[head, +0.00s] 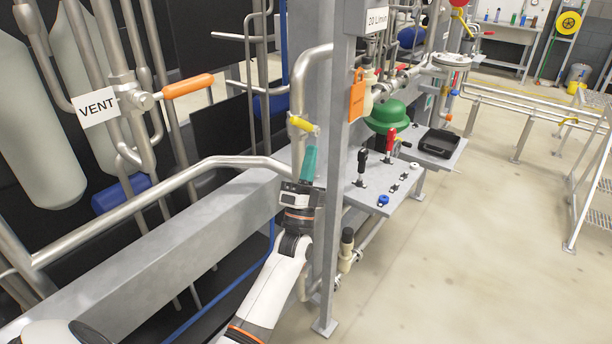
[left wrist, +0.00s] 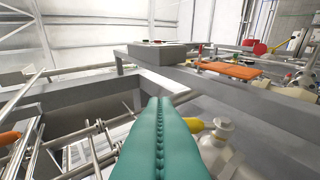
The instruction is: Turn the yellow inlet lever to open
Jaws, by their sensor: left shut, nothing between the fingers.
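The yellow inlet lever (head: 304,124) sits on a vertical pipe left of the grey post in the head view. It also shows in the left wrist view (left wrist: 198,125), just right of my fingers, on a pale valve body (left wrist: 218,134). My left gripper (head: 309,154) has teal fingers pointing up, a little below the lever in the head view. The fingers are shut against each other with nothing between them. In the left wrist view the fingers (left wrist: 160,110) and the lever lie close together; I cannot tell whether they touch. My right gripper is not in view.
A grey post (head: 335,190) stands right beside my left gripper. An orange vent lever (head: 188,86) is at the left. An orange tag (head: 357,95) hangs on the post. A panel (head: 385,185) with black and red levers is to the right. Open floor (head: 480,240) lies beyond.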

